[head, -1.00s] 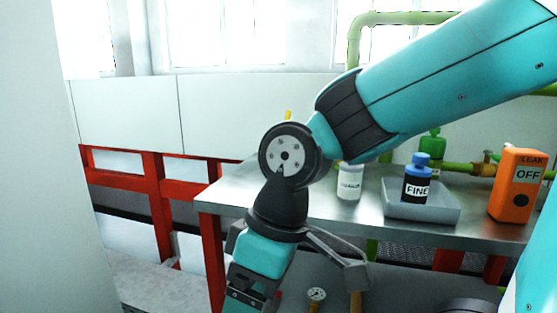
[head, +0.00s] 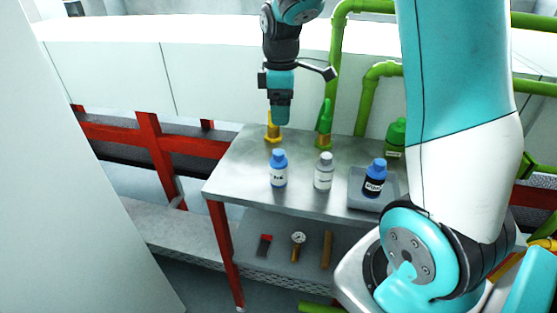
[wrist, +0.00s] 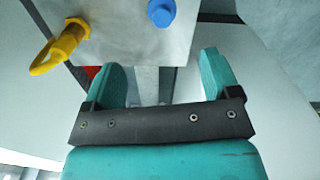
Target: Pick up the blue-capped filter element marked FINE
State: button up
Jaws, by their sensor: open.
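The dark-bodied, blue-capped filter element (head: 375,178) stands in a shallow grey tray (head: 390,201) at the right of the steel table in the head view. Its white label reads FINE in the earlier frame and is hard to read now. Another blue-capped element (head: 279,168), with a white label, stands left of it on the bare table. A white-capped one (head: 323,172) stands between them. My gripper (head: 280,121) points down over the back left of the table, apart from all three. In the wrist view its jaws (wrist: 160,82) are open and empty; a blue cap (wrist: 161,12) shows beyond them.
A yellow fitting (head: 273,131) stands close by my gripper, also in the wrist view (wrist: 66,46). A green-handled valve (head: 324,120) and a green bottle (head: 396,138) stand at the back. Green pipes (head: 340,60) rise behind. A lower shelf (head: 275,272) holds small tools.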

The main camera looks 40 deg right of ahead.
aim_at(279, 161)
notch_tip(279, 161, down, 10)
jog(key=shift+a+f+p, duration=0.1)
jog(key=shift+f+p, duration=0.15)
jog(key=shift+p, duration=0.2)
notch_tip(279, 161, down, 5)
jog(key=shift+a+f+p, duration=0.15)
jog(key=shift+p, duration=0.45)
jog(key=c, duration=1.1)
